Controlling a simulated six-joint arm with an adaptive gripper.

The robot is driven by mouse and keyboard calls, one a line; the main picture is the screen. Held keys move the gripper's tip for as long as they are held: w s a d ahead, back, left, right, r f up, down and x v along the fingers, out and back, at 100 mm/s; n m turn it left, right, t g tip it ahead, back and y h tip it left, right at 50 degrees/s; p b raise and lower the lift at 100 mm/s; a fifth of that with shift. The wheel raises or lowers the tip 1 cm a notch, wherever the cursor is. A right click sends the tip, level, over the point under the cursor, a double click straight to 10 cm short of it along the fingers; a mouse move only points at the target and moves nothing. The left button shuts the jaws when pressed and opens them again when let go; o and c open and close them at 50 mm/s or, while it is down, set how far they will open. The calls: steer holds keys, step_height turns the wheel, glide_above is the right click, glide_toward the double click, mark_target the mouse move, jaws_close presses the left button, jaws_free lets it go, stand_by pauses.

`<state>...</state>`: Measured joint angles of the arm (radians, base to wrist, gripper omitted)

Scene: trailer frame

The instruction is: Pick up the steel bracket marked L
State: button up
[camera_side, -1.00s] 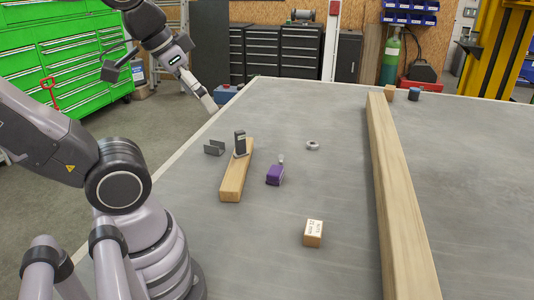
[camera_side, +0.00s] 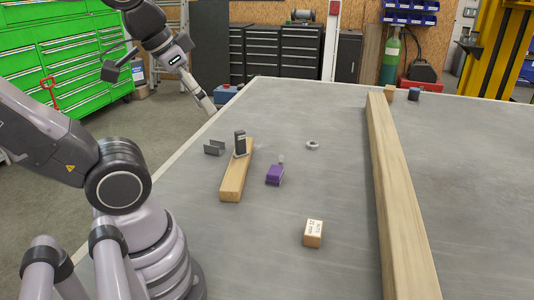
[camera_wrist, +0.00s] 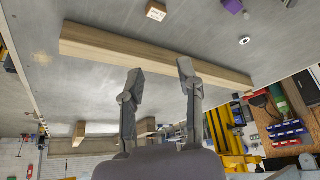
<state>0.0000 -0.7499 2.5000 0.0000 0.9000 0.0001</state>
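A dark grey angled bracket (camera_side: 214,148) lies on the bench, left of a wooden block. A second grey bracket-like piece (camera_side: 240,143) stands upright on the far end of that block (camera_side: 235,180). I cannot read an L on either. My gripper (camera_side: 208,104) hangs at the bench's far left edge in the side view, behind and apart from both pieces. In the wrist view its two fingers (camera_wrist: 158,76) are spread with nothing between them.
A long wooden beam (camera_side: 395,190) runs along the bench. A purple object (camera_side: 275,174), a metal nut (camera_side: 312,146) and a small labelled wooden block (camera_side: 313,233) lie left of it. The beam also shows in the wrist view (camera_wrist: 100,45). The bench between these things is clear.

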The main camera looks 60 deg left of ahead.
steer(key=w+a+r+m+g+y, duration=0.1)
steer(key=w+a+m, duration=0.1)
steer(key=w+a, duration=0.5)
steer(key=w+a+r+m+g+y, duration=0.15)
steer(key=w+a, duration=0.25)
steer(key=w, duration=0.5)
steer(key=w+a+f+m+g, duration=0.1)
steer(key=w+a+f, duration=0.25)
steer(key=a, duration=0.35)
steer(key=w+a+f+m+g, duration=0.1)
steer(key=w+a+f, duration=0.1)
steer(key=w+a, duration=0.35)
steer(key=m+g+y, duration=0.1)
steer(key=m+g, duration=0.3)
steer(key=m, duration=0.1)
glide_above(214, 148)
steer(key=f, duration=3)
steer(key=shift+w+d+f, duration=0.25)
steer(key=shift+d+f, duration=0.05)
steer(key=shift+f, duration=0.1)
steer(key=shift+x, duration=3)
steer(key=shift+w, duration=0.15)
jaws_close()
